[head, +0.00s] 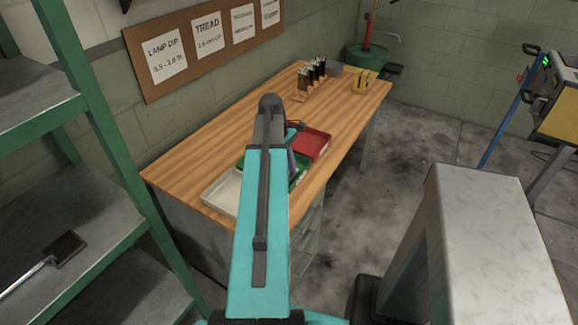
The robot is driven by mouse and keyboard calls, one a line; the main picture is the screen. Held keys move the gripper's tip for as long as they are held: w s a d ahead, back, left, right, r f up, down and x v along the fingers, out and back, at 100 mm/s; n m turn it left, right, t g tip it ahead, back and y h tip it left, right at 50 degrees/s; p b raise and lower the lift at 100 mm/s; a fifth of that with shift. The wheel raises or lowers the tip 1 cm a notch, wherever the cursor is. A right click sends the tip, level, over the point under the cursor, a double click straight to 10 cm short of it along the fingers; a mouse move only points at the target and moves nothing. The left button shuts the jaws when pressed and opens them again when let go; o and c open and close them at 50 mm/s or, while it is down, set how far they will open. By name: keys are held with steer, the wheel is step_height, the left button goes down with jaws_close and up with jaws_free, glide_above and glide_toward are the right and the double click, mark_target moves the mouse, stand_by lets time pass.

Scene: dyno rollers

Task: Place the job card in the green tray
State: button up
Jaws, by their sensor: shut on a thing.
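The green tray (301,171) lies on the wooden bench, between a white tray and a red tray. My teal arm crosses in front and hides much of it. A small greyish piece shows at the arm's right edge over the green tray; I cannot tell what it is. My gripper's fingers are hidden behind my arm, so their place over the trays cannot be seen. I cannot make out the job card.
The white tray (216,197) is left of my arm and the red tray (313,144) right of it. A rack of dark upright items (312,72) and a yellow object (361,82) stand at the bench's far end. Green shelving (95,120) stands close on the left.

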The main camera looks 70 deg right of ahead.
steer(key=shift+w+d+f+p, duration=0.1)
steer(key=shift+w+d+p, duration=0.15)
steer(key=shift+d, duration=0.75)
steer(key=shift+w+d+f+p, duration=0.1)
steer(key=shift+w+d+p, duration=0.1)
steer(key=shift+d, duration=0.8)
steer(key=shift+w+d+f+p, duration=0.15)
steer(key=shift+w+d, duration=0.1)
steer(key=shift+d, duration=0.75)
steer(key=shift+f+p, duration=0.5)
steer(key=shift+f, duration=1.2)
steer(key=o, duration=0.9)
steer(key=shift+f, duration=0.1)
steer(key=shift+r, duration=0.25)
steer(key=b+v, duration=0.2)
steer(key=v, duration=0.9)
steer(key=shift+r, duration=0.4)
